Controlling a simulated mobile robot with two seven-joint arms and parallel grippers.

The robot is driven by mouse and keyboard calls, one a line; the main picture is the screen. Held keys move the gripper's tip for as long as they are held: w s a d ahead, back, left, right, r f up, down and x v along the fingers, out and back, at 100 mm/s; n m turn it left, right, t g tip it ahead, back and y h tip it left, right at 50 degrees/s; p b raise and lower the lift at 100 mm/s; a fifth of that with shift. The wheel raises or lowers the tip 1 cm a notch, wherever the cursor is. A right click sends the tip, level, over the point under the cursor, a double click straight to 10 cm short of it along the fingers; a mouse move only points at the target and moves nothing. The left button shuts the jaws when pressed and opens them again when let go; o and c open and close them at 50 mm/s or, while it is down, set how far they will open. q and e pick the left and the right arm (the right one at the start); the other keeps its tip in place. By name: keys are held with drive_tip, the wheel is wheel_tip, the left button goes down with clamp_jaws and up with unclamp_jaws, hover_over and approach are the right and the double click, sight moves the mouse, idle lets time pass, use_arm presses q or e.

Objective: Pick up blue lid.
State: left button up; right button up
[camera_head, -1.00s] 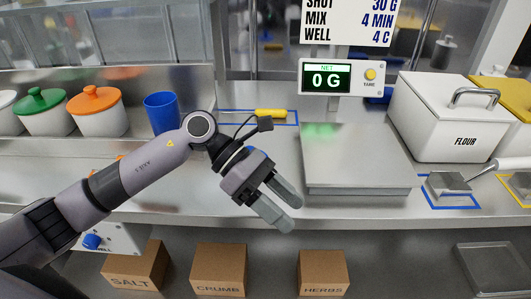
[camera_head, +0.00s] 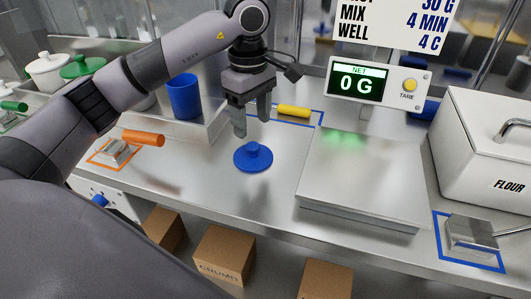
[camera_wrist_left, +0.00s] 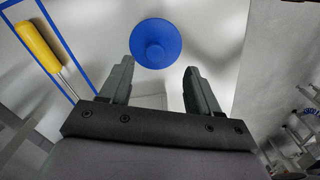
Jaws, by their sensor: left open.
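The blue lid (camera_head: 253,157) lies flat on the steel counter, round with a small knob on top. My left gripper (camera_head: 252,123) is open and empty, pointing down just above and behind the lid in the head view. In the left wrist view the lid (camera_wrist_left: 156,43) lies beyond the fingertips, roughly centred between the two fingers (camera_wrist_left: 158,66). The fingers do not touch it. My right gripper is not in view.
A blue cup (camera_head: 185,97) stands left of my gripper. A yellow-handled tool (camera_head: 294,111) lies behind, inside a blue outline. A scale (camera_head: 362,180) is to the right, with a white flour bin (camera_head: 487,150) beyond. An orange-handled scoop (camera_head: 143,138) lies left.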

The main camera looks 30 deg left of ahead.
sight(253, 145)
use_arm(q)
drive_tip(key=shift+w+a+f, duration=0.1)
drive_tip(key=shift+a+f, duration=0.1)
drive_tip(key=shift+f, duration=0.15)
drive_tip(key=f, duration=0.2)
drive_tip(key=f+p, duration=0.1)
drive_tip(key=f, duration=0.3)
drive_tip(key=shift+w+a+f, duration=0.1)
drive_tip(key=shift+w, duration=0.15)
drive_tip(key=c, duration=1.1)
